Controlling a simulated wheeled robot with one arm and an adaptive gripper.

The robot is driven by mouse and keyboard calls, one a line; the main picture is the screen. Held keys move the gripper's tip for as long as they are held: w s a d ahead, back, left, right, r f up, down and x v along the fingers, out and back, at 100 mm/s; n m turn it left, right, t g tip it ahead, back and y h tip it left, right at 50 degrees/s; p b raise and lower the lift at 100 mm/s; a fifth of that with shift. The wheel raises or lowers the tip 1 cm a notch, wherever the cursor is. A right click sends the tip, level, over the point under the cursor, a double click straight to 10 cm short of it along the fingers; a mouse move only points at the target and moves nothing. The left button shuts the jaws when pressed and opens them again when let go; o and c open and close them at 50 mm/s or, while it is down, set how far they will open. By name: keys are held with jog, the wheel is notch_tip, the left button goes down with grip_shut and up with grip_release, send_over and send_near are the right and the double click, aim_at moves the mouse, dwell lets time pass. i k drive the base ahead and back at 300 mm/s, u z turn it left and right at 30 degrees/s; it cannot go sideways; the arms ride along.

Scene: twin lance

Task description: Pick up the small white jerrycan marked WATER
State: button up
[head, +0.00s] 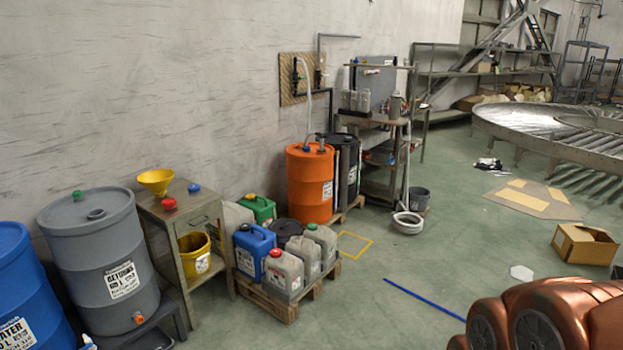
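A low wooden pallet (266,300) by the wall holds several jerrycans close together. A pale grey-white one with a red cap (284,277) stands at its front corner. Another pale one with a green cap (323,243) stands at its right end, with a greyish can (303,257) between them. A further pale can (236,220) stands behind, partly hidden. A blue can (253,248) and a green can (259,209) are beside them. The labels on these cans are too small to read, so I cannot tell which is marked WATER. My gripper is not in view.
Left of the pallet stand a small metal table (190,207) with a yellow funnel (156,180), a grey drum (100,255) and a blue drum (25,290). An orange drum (309,188) is behind.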

aim_at(306, 250)
jog(key=i, duration=3)
jog(key=u, duration=1.35)
